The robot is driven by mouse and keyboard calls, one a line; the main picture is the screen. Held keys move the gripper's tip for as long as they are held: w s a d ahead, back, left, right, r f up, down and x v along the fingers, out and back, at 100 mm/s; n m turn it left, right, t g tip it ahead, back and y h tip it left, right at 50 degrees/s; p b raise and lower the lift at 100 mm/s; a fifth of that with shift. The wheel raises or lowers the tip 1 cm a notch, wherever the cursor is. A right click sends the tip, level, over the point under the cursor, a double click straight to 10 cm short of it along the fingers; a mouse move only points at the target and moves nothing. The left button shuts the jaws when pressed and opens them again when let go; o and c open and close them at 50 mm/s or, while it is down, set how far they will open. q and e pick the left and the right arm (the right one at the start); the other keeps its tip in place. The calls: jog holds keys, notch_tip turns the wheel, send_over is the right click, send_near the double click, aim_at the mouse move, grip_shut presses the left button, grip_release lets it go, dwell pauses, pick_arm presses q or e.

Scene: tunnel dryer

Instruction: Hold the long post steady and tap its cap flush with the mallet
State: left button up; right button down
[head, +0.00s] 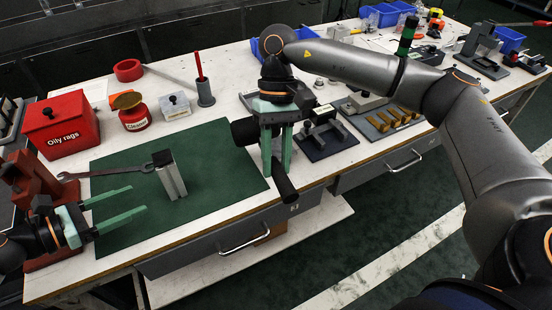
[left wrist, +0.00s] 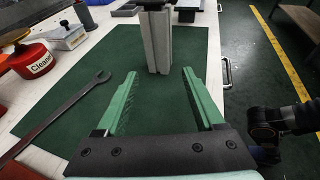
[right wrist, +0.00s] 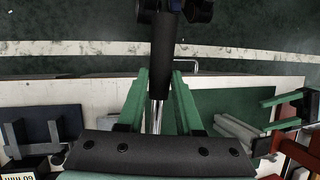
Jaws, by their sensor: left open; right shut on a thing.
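The long post (head: 171,181) is a pale grey profile standing upright on the green mat (head: 225,160). Its dark cap (head: 162,157) sits on top; I cannot tell how flush it is. My left gripper (head: 138,199) is open, low over the mat to the left of the post. In the left wrist view the post (left wrist: 158,45) stands just beyond and between the fingertips, apart from them. My right gripper (head: 277,172) is shut on the mallet, right of the mat. The mallet's black grip (right wrist: 164,55) and metal shaft (right wrist: 157,115) show; a dark cylinder (head: 244,131), seemingly its head, sticks out left.
An oily rags box (head: 60,125), a red cleaner can (head: 133,118) and a grey holder (head: 205,95) stand at the back. Fixtures (head: 325,140) stand right of my right gripper. The mat's right part is clear.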

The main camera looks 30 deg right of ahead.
aim_at(169, 186)
pick_arm(q)
jog(key=shift+w+d, duration=0.1)
jog(key=shift+w, duration=0.05)
pick_arm(e)
jog(key=shift+w+r, duration=0.1)
jog(key=shift+w, duration=0.05)
pick_arm(q)
jog(key=shift+d, duration=0.25)
jog(key=b+x, duration=0.1)
jog(key=x, duration=0.6)
jog(key=shift+d+f+b, duration=0.25)
jog(key=shift+d+b, duration=0.05)
pick_arm(e)
jog(key=shift+f, duration=0.8)
pick_arm(q)
jog(key=shift+x, duration=0.8)
pick_arm(e)
jog(key=shift+f, duration=0.25)
pick_arm(q)
jog(key=shift+w+r, duration=0.1)
jog(key=shift+r, duration=0.05)
jog(key=c, duration=0.8)
jog(key=o, duration=1)
jog(key=shift+c, duration=0.2)
jog(key=shift+c, duration=0.3)
